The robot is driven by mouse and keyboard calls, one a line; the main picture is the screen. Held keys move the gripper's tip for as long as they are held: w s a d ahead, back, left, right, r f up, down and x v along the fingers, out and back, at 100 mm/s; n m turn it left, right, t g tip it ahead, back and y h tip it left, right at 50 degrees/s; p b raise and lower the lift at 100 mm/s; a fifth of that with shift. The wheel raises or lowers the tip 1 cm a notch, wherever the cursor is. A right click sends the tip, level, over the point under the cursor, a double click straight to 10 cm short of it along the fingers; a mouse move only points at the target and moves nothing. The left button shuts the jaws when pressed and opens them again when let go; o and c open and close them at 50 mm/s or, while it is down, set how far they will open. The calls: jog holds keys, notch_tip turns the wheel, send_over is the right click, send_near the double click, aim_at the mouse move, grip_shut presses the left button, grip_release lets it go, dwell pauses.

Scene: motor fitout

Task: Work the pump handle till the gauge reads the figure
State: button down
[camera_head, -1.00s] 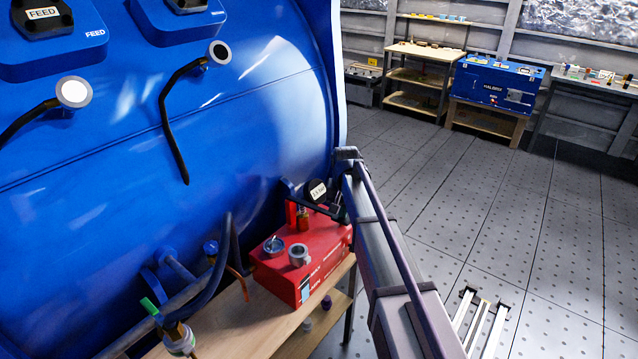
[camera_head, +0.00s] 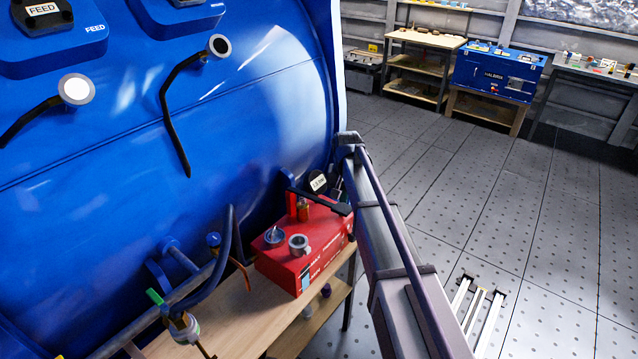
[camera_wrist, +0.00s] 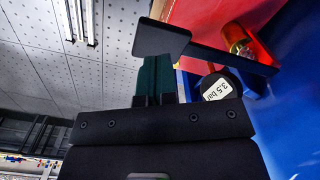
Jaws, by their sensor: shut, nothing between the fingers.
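The red pump (camera_head: 305,238) stands on a wooden bench beside the big blue drum. Its black handle (camera_head: 322,201) slants down to the right above the pump in the head view. In the wrist view the handle (camera_wrist: 222,54) ends in a flat black pad. My gripper (camera_wrist: 157,68) is shut and empty, with its dark green fingers at the pad's underside; I cannot tell whether they touch. A round black part with a "3.5 bar" label (camera_wrist: 217,90) shows behind the handle, and also in the head view (camera_head: 318,182). No gauge needle is readable.
The blue drum (camera_head: 240,110) fills the left, close to the pump. Hoses and a green-handled valve (camera_head: 157,297) lie at the bench (camera_head: 250,318). Shelves and a blue case (camera_head: 497,75) stand far back. The floor at right is mostly clear.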

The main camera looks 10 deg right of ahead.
notch_tip(320, 180, up, 5)
jog(key=p, duration=0.5)
jog(key=s+f+n+b, duration=0.3)
jog(key=s, duration=2.5)
jog(key=shift+s+f, duration=0.2)
